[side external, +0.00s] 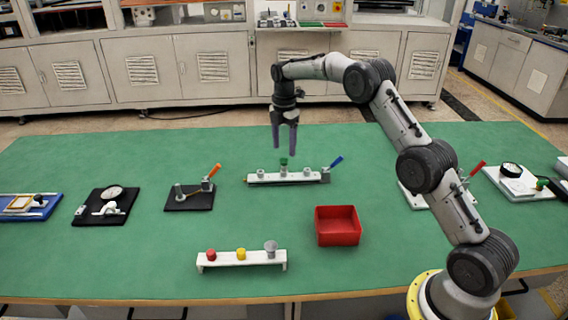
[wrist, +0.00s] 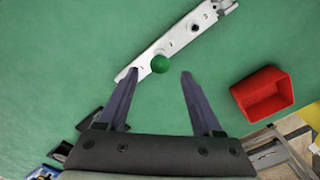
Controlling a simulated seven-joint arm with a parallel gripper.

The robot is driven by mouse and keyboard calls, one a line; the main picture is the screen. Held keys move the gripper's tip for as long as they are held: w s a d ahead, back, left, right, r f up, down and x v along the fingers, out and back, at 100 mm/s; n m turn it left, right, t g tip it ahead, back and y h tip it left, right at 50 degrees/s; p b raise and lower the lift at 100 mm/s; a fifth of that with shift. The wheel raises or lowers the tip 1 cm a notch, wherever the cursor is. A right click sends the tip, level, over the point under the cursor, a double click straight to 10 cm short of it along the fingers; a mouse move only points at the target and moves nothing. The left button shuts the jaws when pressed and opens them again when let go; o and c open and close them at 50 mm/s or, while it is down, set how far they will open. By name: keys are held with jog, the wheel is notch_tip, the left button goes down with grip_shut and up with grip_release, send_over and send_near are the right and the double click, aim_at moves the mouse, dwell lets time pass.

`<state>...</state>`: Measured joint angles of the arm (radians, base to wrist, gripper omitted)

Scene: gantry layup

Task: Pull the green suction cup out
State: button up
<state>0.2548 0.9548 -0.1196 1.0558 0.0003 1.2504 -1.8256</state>
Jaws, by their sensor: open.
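The green suction cup (side external: 283,161) stands on the middle of a white bar fixture (side external: 298,178) at the centre of the table. In the wrist view the green cup (wrist: 160,64) shows as a round green top on the white bar (wrist: 182,36), ahead of and between my fingertips. My gripper (side external: 285,142) is open, pointing down, empty, and above the bar, apart from the cup. In the wrist view my gripper (wrist: 160,72) has one fingertip overlapping the bar's near end in the picture. The cup's lower part is hidden in the bar.
A blue-handled lever (side external: 334,163) stands at the bar's right end. A red bin (side external: 338,227) is in front to the right. A white rack (side external: 243,259) holds red, yellow and grey pieces. An orange-handled clamp (side external: 208,183) is left. Green table between them is clear.

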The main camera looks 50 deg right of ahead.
aim_at(284, 160)
notch_tip(284, 160, down, 8)
jog(key=shift+f, duration=0.15)
dwell(0.4)
grip_shut()
dwell(0.4)
